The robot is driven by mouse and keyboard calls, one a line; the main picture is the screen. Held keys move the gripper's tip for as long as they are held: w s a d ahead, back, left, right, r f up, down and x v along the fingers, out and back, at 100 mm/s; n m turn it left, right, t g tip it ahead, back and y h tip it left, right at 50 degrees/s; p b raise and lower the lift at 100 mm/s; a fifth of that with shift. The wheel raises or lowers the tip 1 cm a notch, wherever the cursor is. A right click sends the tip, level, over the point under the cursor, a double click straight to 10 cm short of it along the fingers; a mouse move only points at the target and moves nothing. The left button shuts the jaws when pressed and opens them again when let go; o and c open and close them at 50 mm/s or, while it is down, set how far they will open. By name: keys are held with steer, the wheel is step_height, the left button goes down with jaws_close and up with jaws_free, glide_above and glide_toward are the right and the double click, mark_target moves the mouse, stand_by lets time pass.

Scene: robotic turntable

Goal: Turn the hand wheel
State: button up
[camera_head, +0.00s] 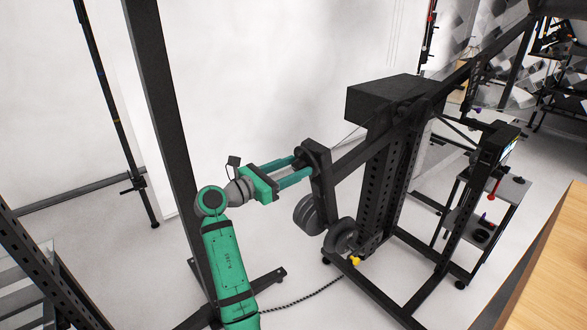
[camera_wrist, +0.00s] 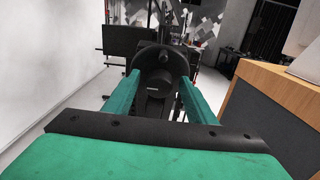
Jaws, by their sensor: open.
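The hand wheel looks to be the dark round part (camera_wrist: 158,84) straight ahead in the wrist view, with a black hub facing me. In the head view a dark round part (camera_head: 318,157) shows at the top of a black upright, partly hidden by my gripper and the upright. My gripper (camera_head: 302,168) is green and open, with its two long fingers reaching to this part. In the wrist view the fingers of my gripper (camera_wrist: 157,88) stand on either side of the hub. I cannot tell whether they touch it.
A black frame with a perforated column (camera_head: 392,185) and a dark box (camera_head: 385,98) stands right of my gripper. Round dark weights (camera_head: 309,214) hang below it. A wooden counter (camera_head: 545,265) is at the far right. A black post (camera_head: 165,120) rises at left. A cable lies on the floor.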

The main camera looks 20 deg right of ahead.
steer(key=c, duration=1.1)
steer(key=shift+o, duration=0.3)
steer(key=shift+m, duration=0.3)
steer(key=m+t, duration=0.1)
steer(key=m, duration=0.1)
steer(key=m+t, duration=0.1)
steer(key=m, duration=0.1)
steer(key=shift+s+d+f+y, duration=0.1)
steer(key=shift+s+f+y, duration=0.1)
steer(key=shift+y, duration=0.2)
steer(key=m, duration=0.1)
steer(key=m+t, duration=0.1)
steer(key=m, duration=0.1)
steer(key=shift+s+d+t, duration=0.15)
steer(key=shift+t, duration=0.15)
steer(key=m+t, duration=0.1)
steer(key=m, duration=0.1)
steer(key=shift+f+m, duration=0.2)
steer(key=shift+m, duration=0.2)
steer(key=shift+w+f+m+h, duration=0.15)
steer(key=shift+m+h, duration=0.55)
steer(key=shift+m, duration=2.15)
steer(key=shift+f+m+h, duration=0.2)
steer(key=shift+m+h, duration=0.5)
steer(key=shift+m, duration=2.2)
steer(key=shift+w+f+m+h, duration=0.15)
steer(key=shift+m+h, duration=0.55)
steer(key=shift+m, duration=2.15)
